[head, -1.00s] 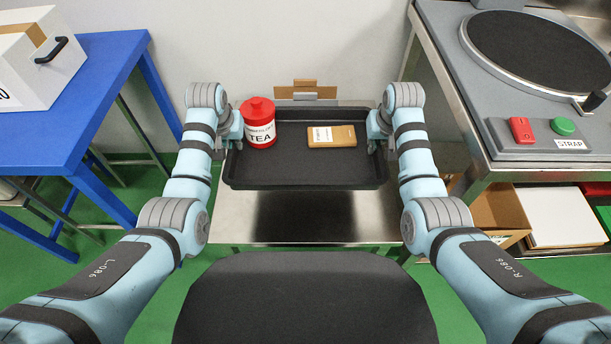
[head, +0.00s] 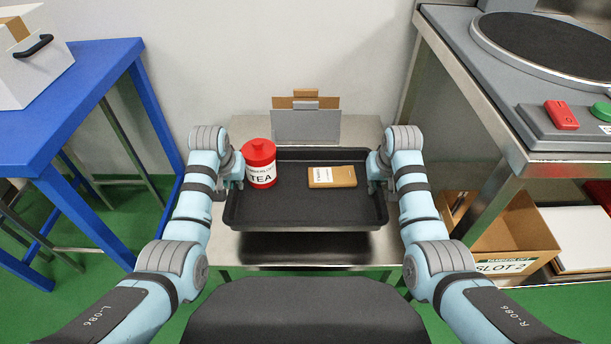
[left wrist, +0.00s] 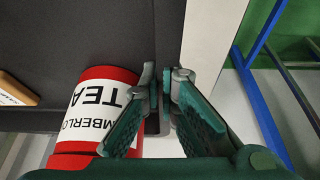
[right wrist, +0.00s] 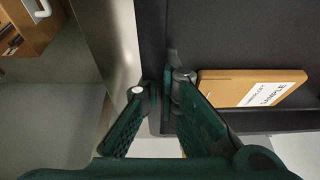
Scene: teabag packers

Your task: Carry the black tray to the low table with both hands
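The black tray (head: 310,218) is level between my two arms in the head view, above a low metal table (head: 270,267). A red tea tin (head: 260,165) stands upright at its left side, and a tan sample packet (head: 331,177) lies flat right of centre. My left gripper (head: 236,172) is shut on the tray's left rim, with the rim between its fingers in the left wrist view (left wrist: 160,95). My right gripper (head: 375,172) is shut on the right rim, also seen in the right wrist view (right wrist: 162,95). Whether the tray touches the table is hard to tell.
A blue table (head: 85,110) with a white box (head: 35,70) stands left. A metal workbench with a red button (head: 561,114) stands right, above a cardboard box (head: 515,240).

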